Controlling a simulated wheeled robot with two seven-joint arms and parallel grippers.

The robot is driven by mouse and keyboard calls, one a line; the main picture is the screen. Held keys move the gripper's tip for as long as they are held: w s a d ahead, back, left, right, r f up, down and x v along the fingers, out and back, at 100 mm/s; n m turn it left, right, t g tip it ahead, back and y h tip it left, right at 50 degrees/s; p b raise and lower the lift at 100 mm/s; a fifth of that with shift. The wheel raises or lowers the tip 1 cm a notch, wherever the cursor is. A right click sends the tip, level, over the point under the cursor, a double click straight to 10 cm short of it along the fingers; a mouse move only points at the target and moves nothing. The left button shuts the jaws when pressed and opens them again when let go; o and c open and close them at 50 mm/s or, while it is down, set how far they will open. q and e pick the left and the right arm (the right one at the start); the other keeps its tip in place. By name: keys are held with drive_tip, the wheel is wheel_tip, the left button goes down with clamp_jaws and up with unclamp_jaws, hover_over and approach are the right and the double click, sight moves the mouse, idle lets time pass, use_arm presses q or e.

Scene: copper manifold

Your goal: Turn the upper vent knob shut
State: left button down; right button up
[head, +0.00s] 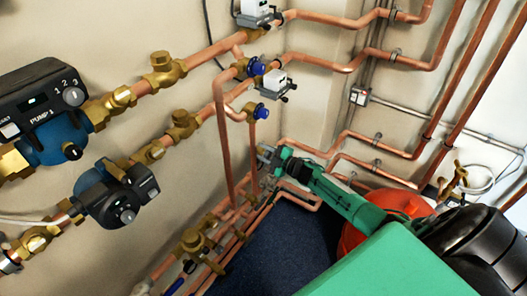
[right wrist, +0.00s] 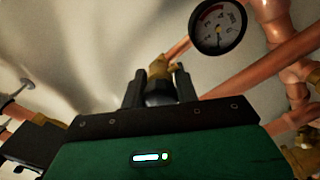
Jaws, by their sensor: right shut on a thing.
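My right gripper (head: 266,155) is at the end of the green arm in the head view, low beside the copper pipes at the wall. In the right wrist view its two dark fingers (right wrist: 158,92) are closed around a dark knob (right wrist: 158,90) on a brass fitting (right wrist: 159,67). The head view hides this knob behind the gripper, and I cannot tell how far it is turned. Two blue knobs, an upper one (head: 256,67) and a lower one (head: 262,111), sit on the pipes above the gripper, apart from it. My left gripper is not in view.
A round gauge (right wrist: 218,27) is close to the gripper, with a copper pipe (right wrist: 285,55) to the right. Two pumps (head: 45,110) (head: 115,195) are at the left. A red vessel (head: 395,203) stands partly behind my arm. The blue floor (head: 270,250) looks clear.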

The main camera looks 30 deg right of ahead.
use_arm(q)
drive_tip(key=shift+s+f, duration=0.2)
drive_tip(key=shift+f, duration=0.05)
use_arm(e)
drive_tip(key=shift+m, duration=0.3)
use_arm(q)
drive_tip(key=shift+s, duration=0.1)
use_arm(e)
drive_tip(key=o, duration=1)
drive_tip(key=shift+c, duration=0.2)
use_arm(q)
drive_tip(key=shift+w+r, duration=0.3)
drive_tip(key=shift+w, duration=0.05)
use_arm(e)
drive_tip(key=v, duration=1.4)
drive_tip(key=shift+w+f, duration=0.1)
